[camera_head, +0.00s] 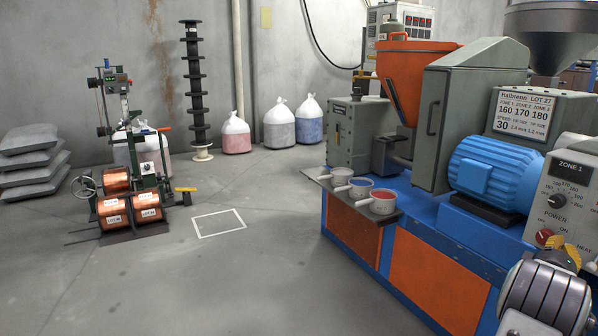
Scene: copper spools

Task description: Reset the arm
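My arm shows at the lower right corner as a grey banded link, close to the camera. At its far end are small yellow pieces that look like my gripper (562,252). They are small and partly hidden by the link, so I cannot tell whether they are apart or together. I see nothing held there. Copper spools with white labels sit stacked on a dark stand at the left: an upper spool (116,180), a lower left spool (111,212) and a lower right spool (147,203). My arm is far from them.
A blue and orange machine (435,275) fills the right side, beside my arm. Its shelf (361,201) holds three cups of coloured granules. A white floor outline (218,235) lies mid-room. Grey sacks (30,165) are stacked at left. The central floor is clear.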

